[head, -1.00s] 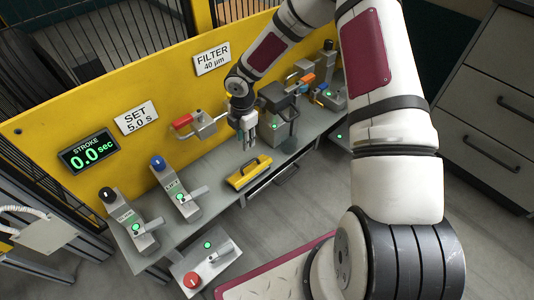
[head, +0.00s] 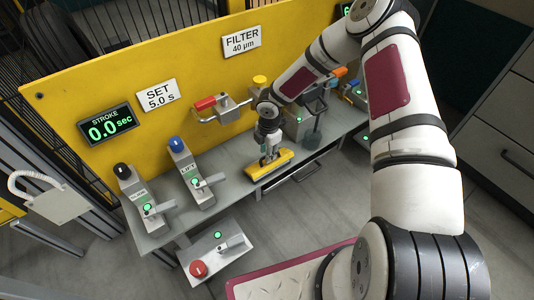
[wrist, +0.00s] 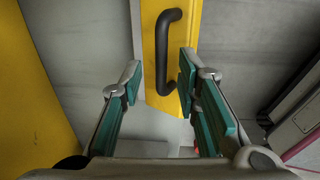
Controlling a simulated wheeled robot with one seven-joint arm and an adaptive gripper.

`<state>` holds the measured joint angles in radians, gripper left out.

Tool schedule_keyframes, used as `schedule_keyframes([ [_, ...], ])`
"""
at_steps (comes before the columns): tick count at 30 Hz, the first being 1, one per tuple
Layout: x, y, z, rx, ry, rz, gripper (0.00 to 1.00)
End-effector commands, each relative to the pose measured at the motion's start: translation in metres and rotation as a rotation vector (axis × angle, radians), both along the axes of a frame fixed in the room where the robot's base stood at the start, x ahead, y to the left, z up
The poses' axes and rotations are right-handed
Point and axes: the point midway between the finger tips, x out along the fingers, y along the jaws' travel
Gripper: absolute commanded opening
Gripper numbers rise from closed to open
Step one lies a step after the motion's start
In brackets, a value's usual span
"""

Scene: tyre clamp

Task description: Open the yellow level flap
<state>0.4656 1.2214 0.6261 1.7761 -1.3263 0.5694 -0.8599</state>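The yellow level flap (head: 284,160) is a narrow yellow bar low on the grey bench in the head view. In the wrist view the yellow flap (wrist: 152,40) runs up from the middle, with a black bow handle (wrist: 174,50) on it. My gripper (head: 268,157) is directly above the flap, pointing down. In the wrist view my gripper (wrist: 160,78) is open, its green-padded fingers on either side of the lower handle. The handle is nearer the right fingertip; I cannot tell whether they touch. In the head view the gripper hides part of the flap and its handle.
A yellow panel (head: 130,60) stands behind the bench (head: 230,172). A red-handled clamp (head: 215,106) sticks out behind my gripper. Lever units with blue (head: 176,145) and black knobs stand to the left. A grey unit (head: 300,122) stands close on the right.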

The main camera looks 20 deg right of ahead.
Motion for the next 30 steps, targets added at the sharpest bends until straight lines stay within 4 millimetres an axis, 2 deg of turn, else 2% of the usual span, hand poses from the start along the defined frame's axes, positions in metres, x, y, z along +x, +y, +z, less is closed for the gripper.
schedule_keyframes([
  [8,0.0003,-0.0001,-0.0016,0.0,0.0,-0.001,0.3],
  [9,0.0003,-0.0001,-0.0015,0.0,0.0,-0.001,0.27],
  [12,0.0003,-0.0001,-0.0015,0.0,0.0,-0.001,0.05],
  [13,0.0003,-0.0001,-0.0015,0.0,0.0,-0.001,0.0],
  [30,0.0086,0.0025,0.0018,0.0,-0.004,0.0,0.0],
])
